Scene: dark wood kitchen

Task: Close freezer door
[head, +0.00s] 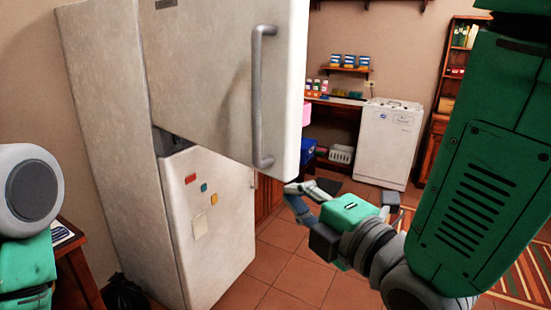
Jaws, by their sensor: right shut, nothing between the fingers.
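The white freezer door (205,65) is the upper door of the fridge. It stands open, swung out toward me, with a grey vertical bar handle (262,95) near its right edge. The white fridge body (112,140) is behind it, and the lower door (212,225) with magnets looks shut. My right gripper (296,195) is shut and empty, just below and to the right of the door's lower right corner. I cannot tell if it touches the door. Part of my left arm (30,215) shows at the left edge; its gripper is out of view. The freezer's inside is mostly hidden by the door.
A white dishwasher-like appliance (388,142) stands at the back right, beside a dark wooden bookcase (455,75). A shelf with blue boxes (350,65) hangs on the wall. A black bag (125,293) lies at the lower left. Tiled floor (290,275) is free in front.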

